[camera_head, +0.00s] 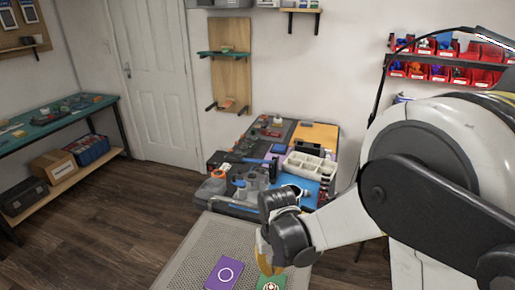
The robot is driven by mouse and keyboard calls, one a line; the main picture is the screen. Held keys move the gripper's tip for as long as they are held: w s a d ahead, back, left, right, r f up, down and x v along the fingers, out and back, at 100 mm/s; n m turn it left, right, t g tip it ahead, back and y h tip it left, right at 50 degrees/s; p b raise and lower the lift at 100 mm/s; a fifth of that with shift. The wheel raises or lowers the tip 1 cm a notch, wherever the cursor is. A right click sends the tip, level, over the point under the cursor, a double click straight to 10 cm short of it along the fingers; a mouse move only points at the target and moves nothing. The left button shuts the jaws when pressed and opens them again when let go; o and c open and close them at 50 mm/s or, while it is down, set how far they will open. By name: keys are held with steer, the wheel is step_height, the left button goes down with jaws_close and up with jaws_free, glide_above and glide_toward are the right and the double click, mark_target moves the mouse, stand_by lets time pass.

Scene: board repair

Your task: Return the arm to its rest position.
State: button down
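My arm reaches in from the right and bends down over a grey textured surface (190,258). Its dark wrist hangs above the front edge of the workbench (322,150). My gripper (268,262) is at the end of it, low in the picture, seen from behind and partly hidden by the wrist. A yellowish part shows there; I cannot tell whether it is a finger or a held thing. The fingertips are not clear. A purple card with a white ring (223,273) lies left of the gripper. A green card (271,284) lies just below it, cut by the frame edge.
The workbench behind holds tools, a white divided tray (309,168) and a blue mat. Red bins (439,72) hang on the wall at right, near my arm. A teal-topped bench (60,122) stands at left. The wooden floor between (110,225) is clear.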

steer(key=s+d+r+t, duration=0.2)
steer(key=s+d+r, duration=0.1)
steer(key=r, duration=0.3)
steer(key=s+d+r+m+t, duration=0.1)
steer(key=s+d+r+t, duration=0.1)
steer(key=s+d+r, duration=0.2)
steer(key=s+d+r+m+t, duration=0.1)
steer(key=s+d+r+t, duration=0.2)
steer(key=d+r, duration=0.3)
steer(key=shift+s+d+r, duration=0.2)
steer(key=shift+s+r, duration=0.25)
steer(key=shift+r, duration=1)
